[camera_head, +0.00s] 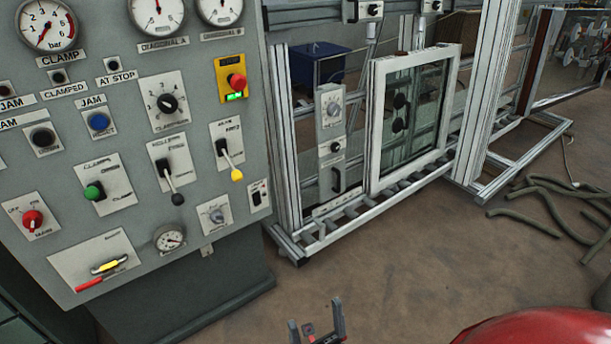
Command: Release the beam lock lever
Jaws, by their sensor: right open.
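The grey control panel (75,220) fills the left side. It carries a lever with a yellow knob (236,174), hanging down and slightly right. Left of it is a lever with a black knob (178,199), also pointing down. Low on the panel is a plate with a red and yellow handle (100,275). The labels there are too small to tell which is the beam lock lever. My right gripper (317,329) is open and empty at the bottom edge, low and right of the panel, apart from every lever. My left gripper is not in view.
The panel also has gauges (47,25), knobs and a red emergency button (236,82). Right of it stands a metal frame rig (285,150) holding a white window frame (452,100). Hoses (545,190) lie on the floor at right.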

